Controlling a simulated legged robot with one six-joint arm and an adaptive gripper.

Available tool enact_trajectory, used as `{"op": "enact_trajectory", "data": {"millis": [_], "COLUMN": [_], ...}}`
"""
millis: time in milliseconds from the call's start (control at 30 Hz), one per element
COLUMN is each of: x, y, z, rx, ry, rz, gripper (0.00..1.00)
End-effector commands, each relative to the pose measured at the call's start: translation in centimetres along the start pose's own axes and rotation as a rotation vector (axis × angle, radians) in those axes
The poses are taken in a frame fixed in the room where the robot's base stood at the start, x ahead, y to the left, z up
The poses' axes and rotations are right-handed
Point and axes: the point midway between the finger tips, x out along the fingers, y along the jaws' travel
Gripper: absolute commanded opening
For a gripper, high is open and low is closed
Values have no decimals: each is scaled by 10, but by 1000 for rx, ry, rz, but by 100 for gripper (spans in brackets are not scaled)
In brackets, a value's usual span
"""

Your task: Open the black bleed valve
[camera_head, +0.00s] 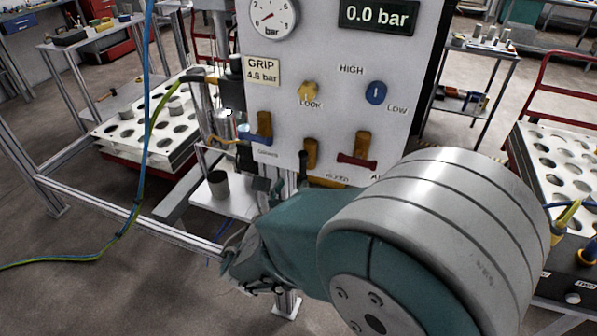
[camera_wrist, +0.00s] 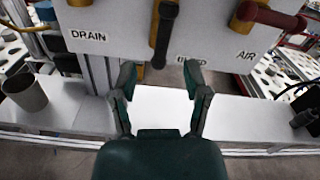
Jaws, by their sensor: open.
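The black bleed valve handle (camera_head: 303,164) hangs vertically on its brass body at the lower middle of the panel. In the wrist view the black handle (camera_wrist: 164,38) points down at the top centre, and the label beside it is partly hidden. My gripper (camera_wrist: 160,78) is open and empty. Its two fingers point at the panel's lower edge, below the handle's lower end and to either side of its line. I cannot tell whether they touch anything. In the head view my arm hides much of the area below the panel.
The red air valve handle (camera_head: 357,161) is right of the black one, the blue drain handle (camera_head: 254,136) left. Above are a yellow lock knob (camera_head: 308,91) and blue selector (camera_head: 375,92). A grey cup (camera_wrist: 26,91) stands on the ledge below. The display (camera_head: 377,17) reads 0.0 bar.

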Motion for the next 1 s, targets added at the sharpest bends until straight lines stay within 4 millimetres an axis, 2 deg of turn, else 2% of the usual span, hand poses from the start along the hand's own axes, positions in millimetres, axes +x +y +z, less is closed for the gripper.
{"op": "enact_trajectory", "data": {"millis": [33,200,367,900,1000], "x": [-11,-38,-52,-53,-47], "y": [2,2,1,1,-13], "z": [1,0,0,0,-1], "rx": [0,0,-1,0,40], "ry": [-2,-1,0,1,33], "rz": [6,4,2,-1,-45], "gripper": [60,60,60,60,60]}}
